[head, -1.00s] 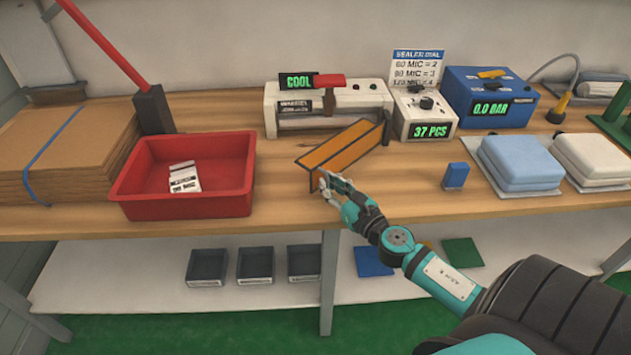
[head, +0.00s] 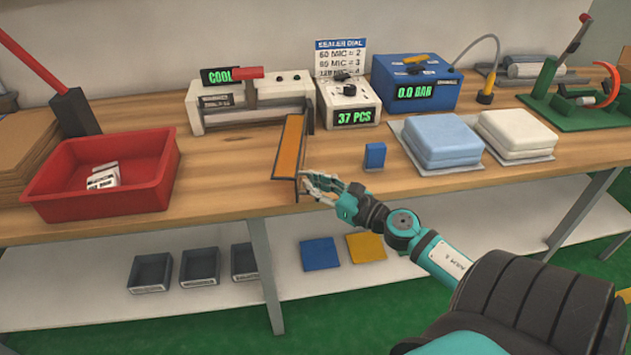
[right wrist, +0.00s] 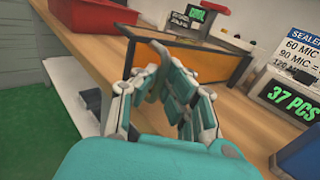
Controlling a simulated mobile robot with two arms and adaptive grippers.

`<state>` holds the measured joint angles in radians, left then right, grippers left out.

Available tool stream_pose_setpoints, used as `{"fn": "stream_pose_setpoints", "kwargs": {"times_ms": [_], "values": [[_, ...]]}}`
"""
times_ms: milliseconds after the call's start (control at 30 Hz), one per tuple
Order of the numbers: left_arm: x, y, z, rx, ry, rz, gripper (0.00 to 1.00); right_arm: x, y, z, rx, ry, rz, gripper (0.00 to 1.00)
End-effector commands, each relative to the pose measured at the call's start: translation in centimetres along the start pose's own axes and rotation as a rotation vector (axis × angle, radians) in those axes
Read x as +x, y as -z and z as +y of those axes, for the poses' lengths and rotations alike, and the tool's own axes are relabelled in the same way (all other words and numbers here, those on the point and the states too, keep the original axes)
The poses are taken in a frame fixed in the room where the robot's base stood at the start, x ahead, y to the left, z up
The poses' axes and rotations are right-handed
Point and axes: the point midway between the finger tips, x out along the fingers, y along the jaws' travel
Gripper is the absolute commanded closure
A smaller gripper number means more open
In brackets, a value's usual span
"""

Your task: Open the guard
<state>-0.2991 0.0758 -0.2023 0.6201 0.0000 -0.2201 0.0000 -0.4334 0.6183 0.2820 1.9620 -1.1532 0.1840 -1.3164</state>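The guard (head: 288,150) is an orange panel with a dark frame. It stands out from the front of the white sealer (head: 215,112) toward the table's front edge. My right gripper (head: 305,184) is at the guard's near end, with its fingers closed around the dark edge there. In the right wrist view the fingers (right wrist: 143,58) meet the guard's dark frame (right wrist: 190,52), and the exact contact is partly hidden. My left gripper is not in view.
A small blue block (head: 375,156), a dial box (head: 348,100) and folded blue (head: 440,140) and white pads (head: 520,133) are to the right. Bare tabletop lies between the guard and blue block.

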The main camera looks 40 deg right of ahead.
Motion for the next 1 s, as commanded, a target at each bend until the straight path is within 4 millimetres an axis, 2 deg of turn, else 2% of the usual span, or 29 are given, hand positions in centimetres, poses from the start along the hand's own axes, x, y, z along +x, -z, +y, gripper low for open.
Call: {"fn": "stream_pose_setpoints", "kwargs": {"times_ms": [133, 400, 433, 633, 867, 1000], "values": [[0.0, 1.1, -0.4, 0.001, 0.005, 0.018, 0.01, 0.1, -0.3, -0.4, -0.002, 0.009, -0.005, 1.0], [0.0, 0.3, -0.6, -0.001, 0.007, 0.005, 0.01, 0.1, -0.3, -0.5, -0.002, 0.012, -0.007, 1.0], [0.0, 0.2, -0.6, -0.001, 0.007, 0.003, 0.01, 0.1, -0.4, -0.5, -0.002, 0.012, -0.007, 0.92], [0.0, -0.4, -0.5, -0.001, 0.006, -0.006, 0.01, 0.1, -0.2, -0.3, -0.002, 0.008, -0.005, 0.68], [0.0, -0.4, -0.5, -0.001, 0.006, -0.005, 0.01, 0.0, -0.1, -0.2, -0.001, 0.006, -0.003, 0.68], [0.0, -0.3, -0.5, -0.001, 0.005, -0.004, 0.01, -0.9, -0.1, -0.2, 0.002, 0.005, -0.002, 0.68]]}}
